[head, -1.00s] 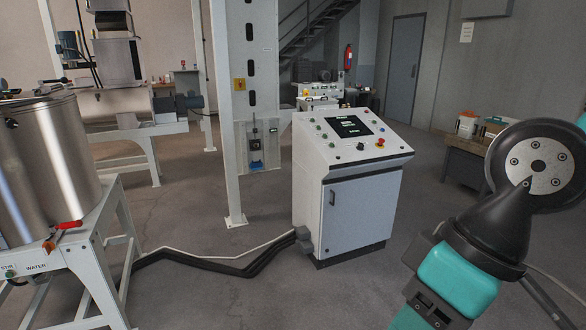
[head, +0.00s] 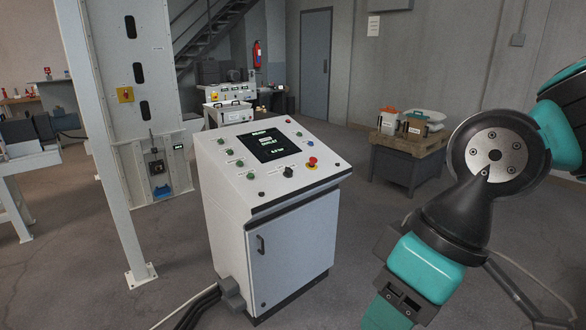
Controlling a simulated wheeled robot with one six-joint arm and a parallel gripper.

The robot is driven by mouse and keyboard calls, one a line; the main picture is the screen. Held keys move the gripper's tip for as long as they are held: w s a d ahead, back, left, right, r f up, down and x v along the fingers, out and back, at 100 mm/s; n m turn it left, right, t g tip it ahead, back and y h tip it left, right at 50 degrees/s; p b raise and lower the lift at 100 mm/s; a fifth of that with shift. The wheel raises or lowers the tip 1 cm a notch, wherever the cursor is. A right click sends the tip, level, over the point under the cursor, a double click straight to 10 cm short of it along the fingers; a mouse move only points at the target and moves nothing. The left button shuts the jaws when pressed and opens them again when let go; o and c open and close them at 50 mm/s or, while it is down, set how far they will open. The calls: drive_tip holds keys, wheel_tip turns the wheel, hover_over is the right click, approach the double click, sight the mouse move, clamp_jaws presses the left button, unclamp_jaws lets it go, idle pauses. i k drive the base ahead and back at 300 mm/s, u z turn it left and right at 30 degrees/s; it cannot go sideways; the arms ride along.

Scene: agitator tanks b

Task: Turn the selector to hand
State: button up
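A grey-white control console (head: 235,205) stands in the middle of the head view, with a sloped panel on top. A black knob (head: 288,172), which looks like a selector, sits near the panel's lower edge. Its pointing direction and labels are too small to read. My arm, black and teal, fills the right side, apart from the console. The gripper fingers are not clearly visible.
A white steel post (head: 100,150) stands left of the console. Cables (head: 195,308) run along the floor from its base. A wooden bench (head: 408,157) with bins is at the back right. Floor in front of the bench is open.

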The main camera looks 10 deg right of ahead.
sight(288, 172)
drive_tip(key=z, duration=0.25)
drive_tip(key=i, duration=2.65)
drive_tip(key=u, duration=0.1)
